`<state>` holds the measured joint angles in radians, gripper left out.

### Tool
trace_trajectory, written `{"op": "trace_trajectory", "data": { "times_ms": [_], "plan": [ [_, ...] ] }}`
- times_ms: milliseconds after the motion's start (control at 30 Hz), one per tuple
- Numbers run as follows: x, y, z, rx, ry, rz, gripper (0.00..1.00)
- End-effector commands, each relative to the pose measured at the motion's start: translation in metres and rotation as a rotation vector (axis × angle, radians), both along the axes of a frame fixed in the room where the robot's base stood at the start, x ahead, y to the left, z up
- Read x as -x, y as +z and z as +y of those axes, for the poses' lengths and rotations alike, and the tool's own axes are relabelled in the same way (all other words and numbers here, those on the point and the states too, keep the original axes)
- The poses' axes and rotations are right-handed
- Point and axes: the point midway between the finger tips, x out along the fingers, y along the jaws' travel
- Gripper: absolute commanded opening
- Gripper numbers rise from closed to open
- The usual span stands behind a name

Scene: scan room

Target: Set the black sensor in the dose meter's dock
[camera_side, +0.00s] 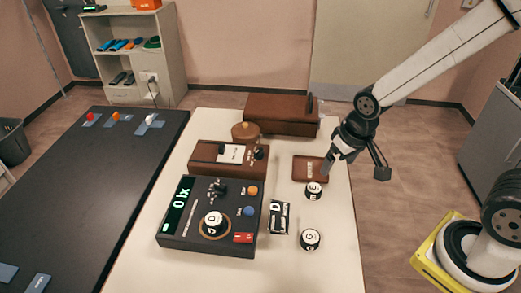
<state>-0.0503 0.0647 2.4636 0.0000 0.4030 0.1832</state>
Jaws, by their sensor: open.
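The dose meter (175,240) is a dark box on the cream table, with a lit green display at its left. A round black piece with a white lettered top (213,221) sits inside the tan ring of its dock (201,233). Two similar round black pieces with white tops stand to the right, one near the tray (314,190) and one nearer the front (310,239). A black-and-white block marked D (279,217) lies beside the meter. I cannot tell which piece is the sensor. My gripper (330,164) is open and appears empty, above the brown tray's right edge.
The small brown tray (299,178) lies at the table's right side. A brown instrument (204,160) and a long brown case (281,113) stand behind the meter. A dark table (85,200) is at left. The cream table's front right (335,265) is clear.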

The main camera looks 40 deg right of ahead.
Motion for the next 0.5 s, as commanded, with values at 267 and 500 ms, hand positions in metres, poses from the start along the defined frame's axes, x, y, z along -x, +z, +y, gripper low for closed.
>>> {"op": "trace_trajectory", "data": {
  "times_ms": [267,500],
  "plan": [
    [0.025,-0.003,-0.015,0.038,0.123,-0.022,1.00],
    [0.025,-0.004,-0.016,0.040,0.130,-0.023,1.00]
  ]
}}
